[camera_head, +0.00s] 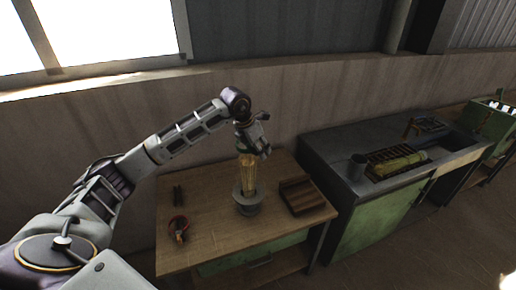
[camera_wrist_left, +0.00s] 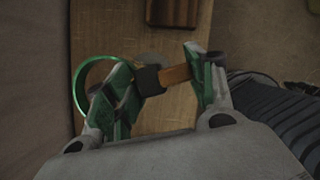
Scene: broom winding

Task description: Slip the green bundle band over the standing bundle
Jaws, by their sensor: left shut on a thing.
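The standing bundle (camera_head: 248,174) is straw-coloured and upright in a grey round holder (camera_head: 246,205) on the wooden table. My left gripper (camera_head: 257,149) is by the top of the bundle, partly in front of it. In the left wrist view my left gripper (camera_wrist_left: 170,79) has a brown piece with a dark block at one end between its fingers. The green band (camera_wrist_left: 80,84) is a thin ring beside the left finger, partly hidden by it. I cannot make out the band in the head view, nor whether it is around the bundle. My right gripper is in neither view.
A slatted brown tray (camera_head: 301,195) lies right of the holder. A red ring-shaped item (camera_head: 178,227) and small dark pieces (camera_head: 178,195) lie at the table's left. A grey workbench (camera_head: 340,150) with a cup and a rack stands further right. The table's front is clear.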

